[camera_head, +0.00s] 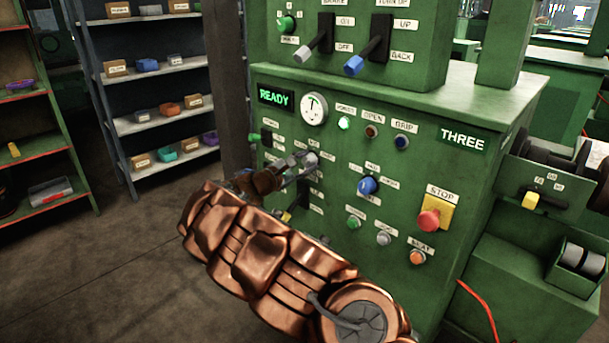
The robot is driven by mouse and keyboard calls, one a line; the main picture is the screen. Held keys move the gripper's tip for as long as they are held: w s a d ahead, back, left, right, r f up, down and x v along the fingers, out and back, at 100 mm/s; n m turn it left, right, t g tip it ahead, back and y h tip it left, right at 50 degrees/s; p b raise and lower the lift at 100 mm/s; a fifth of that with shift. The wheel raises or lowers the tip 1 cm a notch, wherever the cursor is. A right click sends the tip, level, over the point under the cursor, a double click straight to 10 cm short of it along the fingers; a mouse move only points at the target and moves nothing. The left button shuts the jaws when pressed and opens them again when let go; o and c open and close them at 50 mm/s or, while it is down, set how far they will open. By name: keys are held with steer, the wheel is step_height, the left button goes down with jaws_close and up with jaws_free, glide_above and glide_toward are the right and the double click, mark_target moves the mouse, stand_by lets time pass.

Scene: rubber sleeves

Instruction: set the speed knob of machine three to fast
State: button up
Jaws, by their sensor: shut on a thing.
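Machine three is the green cabinet with the THREE sign (463,138) at the right of its front panel. A small pale grey knob (312,159) sits on the panel's left part, with small white labels around it that are too small to read surely. My gripper (306,161) is shut on this knob, coming in from the lower left. The fingers hide part of the knob, so I cannot tell which label it points to. A blue knob (367,186) with its own labels sits to the right, apart from my gripper.
The display (275,96) reads READY, beside a round gauge (314,108). A red stop button (429,219) on a yellow plate is at the right. Two levers, grey-tipped (303,56) and blue-tipped (354,66), stand above. A yellow-tipped lever (287,216) is just below my gripper.

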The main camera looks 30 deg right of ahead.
steer(key=shift+f+m+b, duration=0.2)
steer(key=shift+m+b, duration=0.5)
steer(key=shift+b, duration=0.15)
steer(key=shift+r+m, duration=0.2)
steer(key=shift+m, duration=0.1)
steer(key=o, duration=1.1)
steer(key=shift+o, duration=0.2)
steer(key=v, duration=1.2)
